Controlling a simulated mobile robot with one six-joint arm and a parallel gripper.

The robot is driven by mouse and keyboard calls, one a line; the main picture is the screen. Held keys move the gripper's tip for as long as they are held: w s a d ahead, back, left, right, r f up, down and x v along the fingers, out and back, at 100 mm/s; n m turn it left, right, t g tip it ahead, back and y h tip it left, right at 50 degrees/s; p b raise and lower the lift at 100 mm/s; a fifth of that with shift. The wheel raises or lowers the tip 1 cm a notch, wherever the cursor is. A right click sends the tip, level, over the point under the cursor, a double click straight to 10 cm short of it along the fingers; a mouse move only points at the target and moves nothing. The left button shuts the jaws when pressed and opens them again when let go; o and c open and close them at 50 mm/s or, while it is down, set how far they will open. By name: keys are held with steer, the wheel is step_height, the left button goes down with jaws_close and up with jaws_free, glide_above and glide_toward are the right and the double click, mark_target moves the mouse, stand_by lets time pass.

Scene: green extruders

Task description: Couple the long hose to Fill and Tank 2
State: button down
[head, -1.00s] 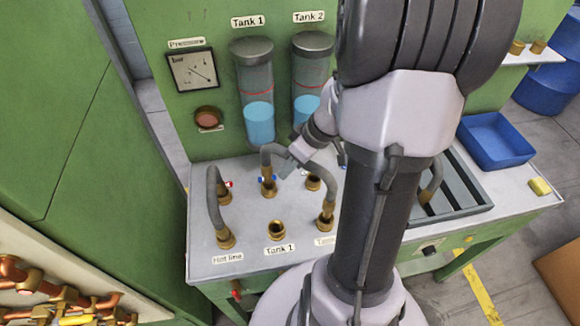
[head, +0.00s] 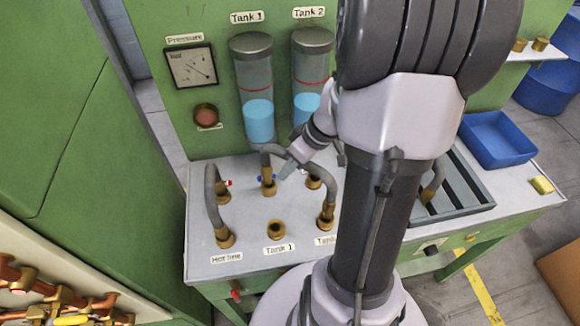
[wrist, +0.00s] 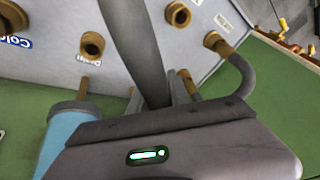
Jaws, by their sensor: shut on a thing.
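The long grey hose (head: 330,180) arches over the bench. Its near brass end (head: 326,217) is at the port behind the partly hidden Tank 2 label (head: 324,240). Its other brass end (head: 268,187) is at a back port; whether it is fully seated I cannot tell. My gripper (head: 284,172) is shut on the hose near that back end. In the wrist view the hose (wrist: 136,40) runs between my fingers (wrist: 165,95). The Fill label is not readable, and my arm covers part of the bench.
A second hose (head: 212,195) arches from the Hot line port (head: 225,238) to a back port. The Tank 1 port (head: 276,230) is open and empty. Another brass port (head: 313,181) stands at the back. A blue tray (head: 497,140) sits at the right.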

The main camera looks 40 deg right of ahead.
steer(key=shift+f+b, duration=1.5)
steer(key=shift+b, duration=0.15)
steer(key=c, duration=1.1)
jaws_free()
steer(key=p+v, duration=0.5)
steer(key=v, duration=1.3)
steer(key=a+f+m+b, duration=0.2)
steer(key=a+b, duration=0.2)
steer(key=a, duration=0.5)
steer(key=s+a+f+m+t+b, duration=0.1)
steer(key=a+f+m+b, duration=0.1)
steer(key=a, duration=0.7)
steer(key=s+a+f+m+h+b, duration=0.1)
steer(key=a+f+b, duration=0.3)
steer(key=a, duration=0.5)
steer(key=shift+s+a+m+t+b, duration=0.35)
steer(key=shift+m+b, duration=0.45)
steer(key=shift+b, duration=0.55)
steer(key=shift+w, duration=0.1)
